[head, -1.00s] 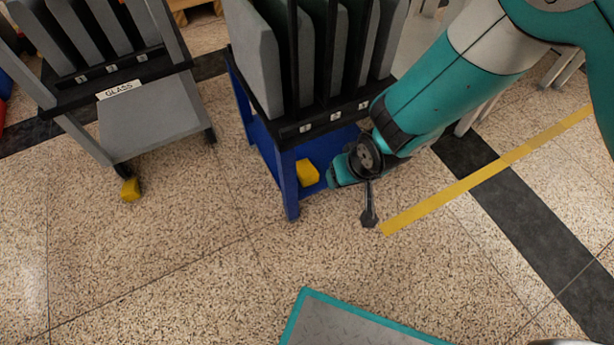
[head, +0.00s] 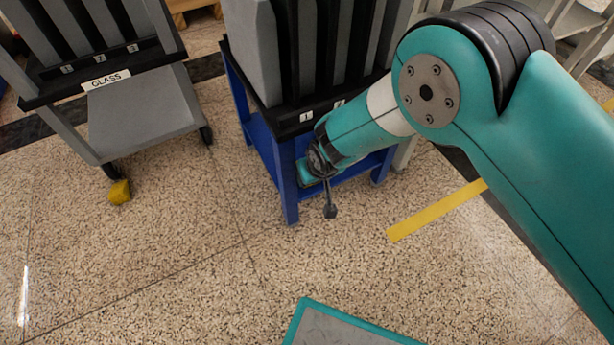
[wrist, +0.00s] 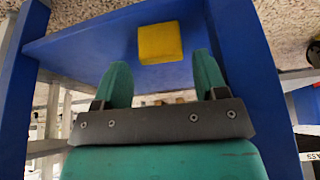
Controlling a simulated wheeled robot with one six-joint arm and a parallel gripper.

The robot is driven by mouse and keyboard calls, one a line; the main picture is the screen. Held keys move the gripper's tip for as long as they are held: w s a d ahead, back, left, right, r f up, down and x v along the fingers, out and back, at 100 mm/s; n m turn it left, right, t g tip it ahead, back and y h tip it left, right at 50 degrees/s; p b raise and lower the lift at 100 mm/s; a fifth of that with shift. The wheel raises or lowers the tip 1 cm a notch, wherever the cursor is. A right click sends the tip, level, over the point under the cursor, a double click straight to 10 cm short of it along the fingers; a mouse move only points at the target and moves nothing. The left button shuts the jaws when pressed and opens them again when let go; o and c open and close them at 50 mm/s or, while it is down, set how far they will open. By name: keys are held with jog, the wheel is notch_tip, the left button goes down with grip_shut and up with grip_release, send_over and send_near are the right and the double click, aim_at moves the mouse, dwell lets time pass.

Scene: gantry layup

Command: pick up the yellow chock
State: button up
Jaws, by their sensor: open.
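A yellow chock (wrist: 160,43) rests on the lower shelf (wrist: 100,45) of the blue cart in the wrist view. It lies just beyond the tips of my gripper (wrist: 161,60), roughly midway between the two teal fingers. The fingers are apart, with nothing between them, and do not touch the chock. In the head view my gripper (head: 305,173) reaches in over the blue shelf beside the front post, and its fingertips and this chock are hidden. A second yellow chock (head: 119,191) sits on the floor at a wheel of the grey cart.
The blue cart's front post (head: 288,188) stands close to my gripper. Grey slabs stand upright in the rack (head: 250,50) above. The grey cart with the GLASS label (head: 106,80) is at the left. A teal-edged panel (head: 350,325) is at the bottom. Floor between is clear.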

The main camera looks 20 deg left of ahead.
jog(key=shift+w+a, duration=0.2)
jog(key=shift+w, duration=0.05)
jog(key=b+x, duration=0.4)
jog(key=x, duration=0.1)
jog(key=shift+a, duration=0.1)
jog(key=c, duration=0.8)
